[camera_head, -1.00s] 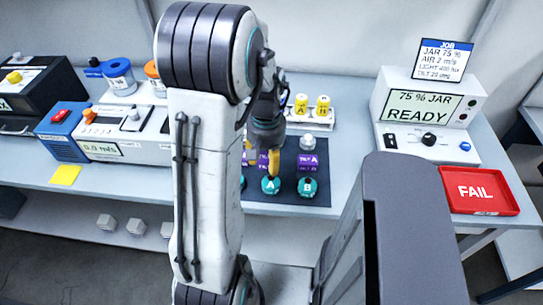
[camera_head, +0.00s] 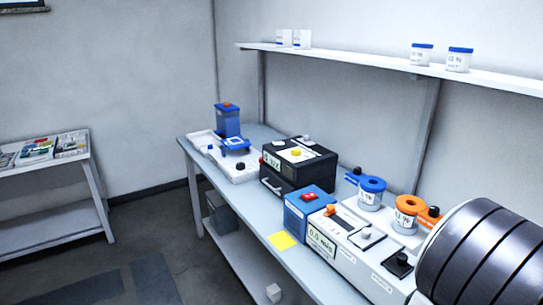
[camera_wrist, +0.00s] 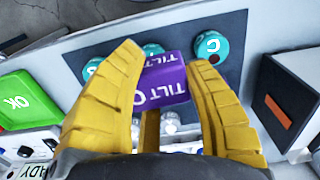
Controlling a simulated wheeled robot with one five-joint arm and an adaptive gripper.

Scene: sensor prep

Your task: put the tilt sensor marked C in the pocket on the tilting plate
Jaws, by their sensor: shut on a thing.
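My gripper (camera_wrist: 163,64) is shut on a purple block, the tilt sensor (camera_wrist: 160,88), lettered TILT with what looks like a C, in the wrist view. The yellow fingers stand on either side of it, above a dark mat (camera_wrist: 240,28). In the head view, a blue plate (camera_head: 235,145) with a pale top sits on a white base (camera_head: 235,167) at the far left end of the bench, by a blue post (camera_head: 228,120). It looks like the tilting plate; its pocket is too small to make out. My gripper is outside the head view.
Teal round sensors, one marked C (camera_wrist: 210,47), stand on the mat. A green OK tray (camera_wrist: 25,100) is at left in the wrist view. A black box (camera_head: 300,165), a white-and-blue unit (camera_head: 310,205) and lidded jars (camera_head: 371,192) line the bench. A shelf (camera_head: 400,66) hangs above.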

